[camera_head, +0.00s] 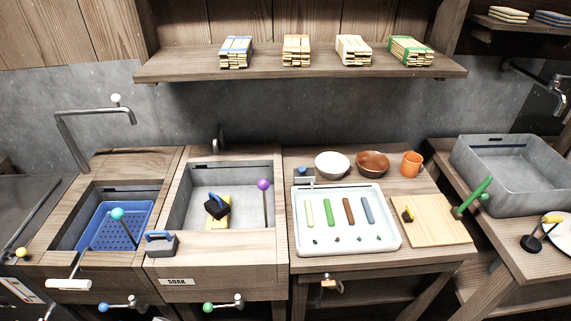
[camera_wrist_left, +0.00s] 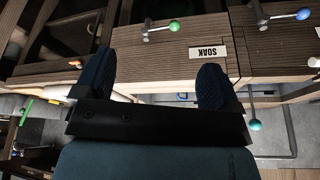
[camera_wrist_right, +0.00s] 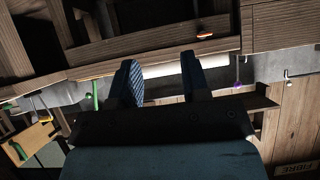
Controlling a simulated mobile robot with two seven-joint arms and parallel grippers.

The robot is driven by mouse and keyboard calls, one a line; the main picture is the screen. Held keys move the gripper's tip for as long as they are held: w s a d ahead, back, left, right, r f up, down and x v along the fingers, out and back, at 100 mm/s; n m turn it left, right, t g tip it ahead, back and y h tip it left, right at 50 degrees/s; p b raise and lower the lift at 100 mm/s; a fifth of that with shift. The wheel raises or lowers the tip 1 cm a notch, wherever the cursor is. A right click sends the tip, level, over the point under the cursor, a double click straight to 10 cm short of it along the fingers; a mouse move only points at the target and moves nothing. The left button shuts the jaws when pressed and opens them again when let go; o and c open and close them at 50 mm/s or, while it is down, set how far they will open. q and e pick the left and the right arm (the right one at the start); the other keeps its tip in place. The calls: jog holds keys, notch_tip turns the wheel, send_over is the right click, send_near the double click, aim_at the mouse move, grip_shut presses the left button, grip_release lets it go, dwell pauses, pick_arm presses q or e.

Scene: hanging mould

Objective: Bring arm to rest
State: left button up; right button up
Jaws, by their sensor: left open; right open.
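My left gripper (camera_wrist_left: 155,82) shows in the left wrist view with its two dark fingers spread wide and nothing between them. Behind it is the wooden front with the SOAK label (camera_wrist_left: 208,52), upside down in that view. My right gripper (camera_wrist_right: 160,78) shows in the right wrist view with its fingers apart, closer together than the left ones, and nothing held. Dark wooden beams and a pale roll-like bar (camera_wrist_right: 165,69) lie beyond it. Neither gripper nor arm shows in the head view.
The head view shows the soak basin (camera_head: 179,215), a basin with a blue perforated tray (camera_head: 107,236), a white tray (camera_head: 380,242) of coloured bars, a cutting board (camera_head: 447,232), bowls, an orange mug (camera_head: 411,164) and a shelf (camera_head: 300,67) with stacks. Levers stick out in front.

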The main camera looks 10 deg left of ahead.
pick_arm(q)
jog(key=w+d+f+m+t+h+p, duration=0.1)
jog(key=w+d+t+p, duration=0.4)
jog(key=p, duration=0.5)
jog(key=shift+w+d+f+t+h, duration=0.25)
jog(key=shift+d+f+t+h, duration=0.35)
jog(key=shift+t+h, duration=0.35)
jog(key=shift+r, duration=0.1)
